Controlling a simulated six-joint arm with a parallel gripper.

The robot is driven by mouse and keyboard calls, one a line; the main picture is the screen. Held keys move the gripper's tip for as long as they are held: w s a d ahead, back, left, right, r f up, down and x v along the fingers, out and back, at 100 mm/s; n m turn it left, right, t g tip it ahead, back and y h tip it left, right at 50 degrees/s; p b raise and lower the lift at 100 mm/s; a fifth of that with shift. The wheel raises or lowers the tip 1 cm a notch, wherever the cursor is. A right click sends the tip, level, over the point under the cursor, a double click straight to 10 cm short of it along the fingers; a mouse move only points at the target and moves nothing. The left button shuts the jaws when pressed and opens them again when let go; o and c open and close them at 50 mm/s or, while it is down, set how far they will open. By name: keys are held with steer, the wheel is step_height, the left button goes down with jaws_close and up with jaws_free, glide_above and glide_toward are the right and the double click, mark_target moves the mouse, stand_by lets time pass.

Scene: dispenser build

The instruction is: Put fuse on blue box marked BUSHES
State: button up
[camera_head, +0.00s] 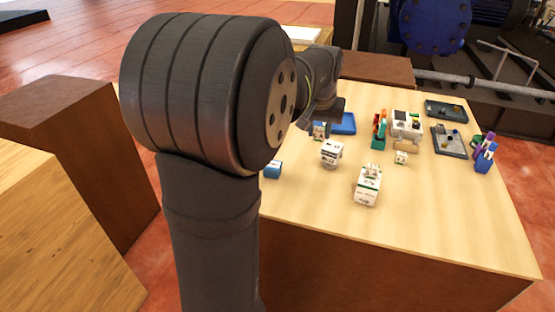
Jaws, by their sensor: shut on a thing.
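My gripper (322,115) is at the far left of the light wooden table, low above its top. My own arm hides much of it, and its fingertips are too small and dark to make out. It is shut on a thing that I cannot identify. A small blue box (272,170) stands near the table's left edge, partly behind my arm. Its marking is too small to read, so I cannot tell which box says BUSHES. I cannot make out a fuse.
A blue tray (344,123) lies beside my gripper. White labelled boxes stand in the middle (331,153) and at the front (367,187). Dark trays (446,110) and a blue holder (485,160) are at the right. The table's front right is clear.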

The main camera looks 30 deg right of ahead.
steer(key=s+a+r, duration=0.1)
steer(key=s+a, duration=0.2)
steer(key=a, duration=0.3)
steer(key=w+a+f, duration=0.1)
steer(key=w+f, duration=0.1)
steer(key=w, duration=0.1)
steer(key=w+a+f, duration=0.2)
steer(key=w, duration=0.1)
steer(key=w+a+f, duration=0.1)
steer(key=w+f, duration=0.1)
steer(key=w, duration=0.2)
steer(key=shift+a+f, duration=0.25)
steer(key=shift+f, duration=0.05)
steer(key=shift+w+f, duration=0.1)
steer(key=shift+f, duration=1.85)
steer(key=shift+f, duration=0.1)
steer(key=o, duration=0.9)
steer(key=shift+o, duration=0.2)
steer(key=v, duration=1.2)
